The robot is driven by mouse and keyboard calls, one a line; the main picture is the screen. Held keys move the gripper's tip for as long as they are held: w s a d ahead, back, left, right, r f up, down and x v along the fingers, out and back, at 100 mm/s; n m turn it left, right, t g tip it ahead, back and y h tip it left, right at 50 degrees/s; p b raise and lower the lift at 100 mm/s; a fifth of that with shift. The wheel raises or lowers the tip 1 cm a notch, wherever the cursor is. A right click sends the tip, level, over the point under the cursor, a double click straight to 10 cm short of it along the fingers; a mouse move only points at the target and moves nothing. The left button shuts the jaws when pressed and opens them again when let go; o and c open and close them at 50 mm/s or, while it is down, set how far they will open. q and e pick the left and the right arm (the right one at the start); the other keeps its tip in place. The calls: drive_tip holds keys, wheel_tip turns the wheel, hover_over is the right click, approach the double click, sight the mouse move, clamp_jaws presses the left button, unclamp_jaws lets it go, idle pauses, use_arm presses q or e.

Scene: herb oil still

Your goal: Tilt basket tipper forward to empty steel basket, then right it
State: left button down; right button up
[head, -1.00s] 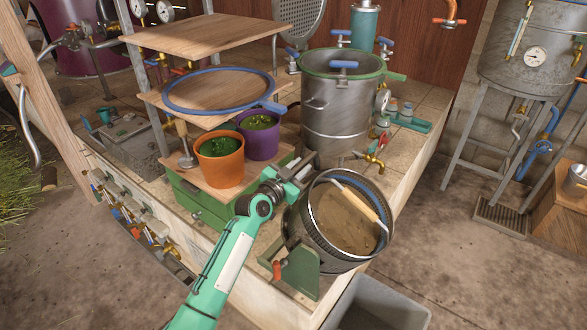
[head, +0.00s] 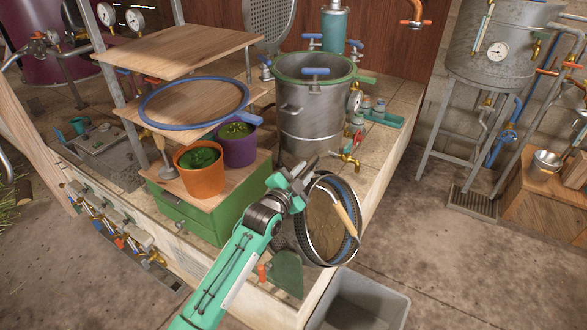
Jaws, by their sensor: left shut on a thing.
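The steel basket (head: 323,226) lies steeply tilted in the basket tipper, with its round mouth facing right and toward the front. Its inside looks brown; I cannot tell how much is left in it. A pale wooden handle (head: 345,214) crosses the mouth. The green stand of the basket tipper (head: 287,276) sits at the counter's front corner. My left gripper (head: 309,170) is at the upper left side of the basket, shut on part of the tipper; the exact grip is partly hidden by the gripper. My right gripper is not in view.
A grey bin (head: 398,306) stands on the floor below the basket. A steel pot (head: 313,125) with a green rim stands behind it. Orange (head: 201,180) and purple (head: 238,151) pots of herbs stand on a green drawer box to the left.

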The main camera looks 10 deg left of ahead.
use_arm(q)
drive_tip(key=shift+s+d+r+m, duration=0.25)
drive_tip(key=shift+d+r+m, duration=0.05)
drive_tip(key=shift+d, duration=0.4)
drive_tip(key=s+d+m+p, duration=0.1)
drive_tip(key=s+d+m, duration=0.1)
drive_tip(key=d+m, duration=0.2)
drive_tip(key=shift+s+d+f+p, duration=0.2)
drive_tip(key=shift+d+f+p, duration=0.2)
drive_tip(key=shift+d, duration=0.75)
drive_tip(key=shift+f, duration=0.15)
drive_tip(key=c, duration=1.3)
unclamp_jaws()
drive_tip(key=shift+r, duration=0.2)
